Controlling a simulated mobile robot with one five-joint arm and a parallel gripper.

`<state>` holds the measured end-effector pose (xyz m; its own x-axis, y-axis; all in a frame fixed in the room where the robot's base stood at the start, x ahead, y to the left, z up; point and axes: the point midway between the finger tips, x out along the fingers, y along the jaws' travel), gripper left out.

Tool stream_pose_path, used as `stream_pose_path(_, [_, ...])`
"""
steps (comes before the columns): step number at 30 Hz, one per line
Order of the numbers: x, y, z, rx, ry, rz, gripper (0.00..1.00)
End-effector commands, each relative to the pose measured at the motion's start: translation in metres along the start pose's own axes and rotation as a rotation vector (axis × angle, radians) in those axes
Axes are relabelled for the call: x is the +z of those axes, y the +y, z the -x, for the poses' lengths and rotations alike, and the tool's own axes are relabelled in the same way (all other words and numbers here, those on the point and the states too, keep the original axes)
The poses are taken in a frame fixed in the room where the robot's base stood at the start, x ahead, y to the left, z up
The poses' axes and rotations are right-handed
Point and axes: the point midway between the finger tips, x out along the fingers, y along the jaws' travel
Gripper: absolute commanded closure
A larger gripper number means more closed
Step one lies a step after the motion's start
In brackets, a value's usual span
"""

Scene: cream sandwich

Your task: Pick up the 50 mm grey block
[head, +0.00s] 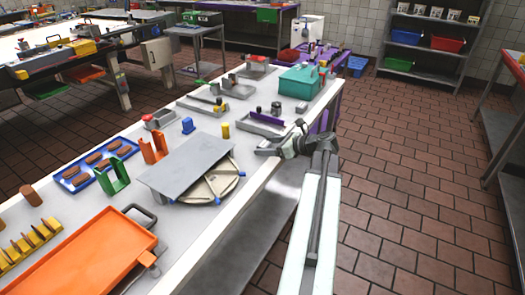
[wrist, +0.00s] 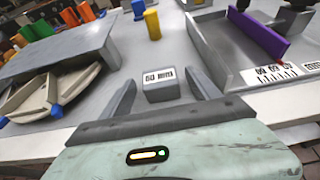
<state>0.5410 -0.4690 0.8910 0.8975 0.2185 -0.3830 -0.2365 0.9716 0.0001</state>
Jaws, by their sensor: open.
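The grey block marked "50 mm" (wrist: 161,86) lies on the light tabletop in the wrist view, with its label facing my gripper. My gripper (wrist: 162,97) is open, with one finger on each side of the block and the block between or just beyond the fingertips. I cannot tell whether either finger touches it. In the head view my gripper (head: 265,150) is at the table's right edge, beside the round wooden disc, and I cannot make out the block there.
Left of my gripper, a grey plate (head: 185,164) sits over the round disc (head: 212,187). A grey tray with a purple divider (wrist: 257,35) stands close on the right. A yellow cylinder (wrist: 152,24) and a blue piece (wrist: 138,9) stand behind the block.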

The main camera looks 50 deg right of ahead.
Motion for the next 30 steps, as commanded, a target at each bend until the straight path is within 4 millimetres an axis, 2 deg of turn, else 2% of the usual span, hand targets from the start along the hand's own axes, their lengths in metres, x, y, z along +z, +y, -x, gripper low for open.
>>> stream_pose_path(1, [-0.004,-0.001,-0.009,0.001,0.0,0.0,0.29])
stream_pose_path(3, [-0.002,-0.001,-0.014,0.001,0.0,0.0,0.29])
stream_pose_path(8, [0.0,-0.001,-0.013,0.0,0.0,0.0,0.29])
stream_pose_path(11, [0.0,0.0,-0.013,0.0,0.0,0.0,0.54])
stream_pose_path(15, [0.0,0.0,-0.014,0.001,0.0,0.0,0.93])
stream_pose_path(16, [0.0,0.0,-0.014,0.001,0.0,0.0,0.95])
stream_pose_path(23, [0.001,0.0,-0.013,0.001,0.0,0.001,0.95])
stream_pose_path(30, [0.019,0.0,-0.006,0.002,0.0,0.001,0.95])
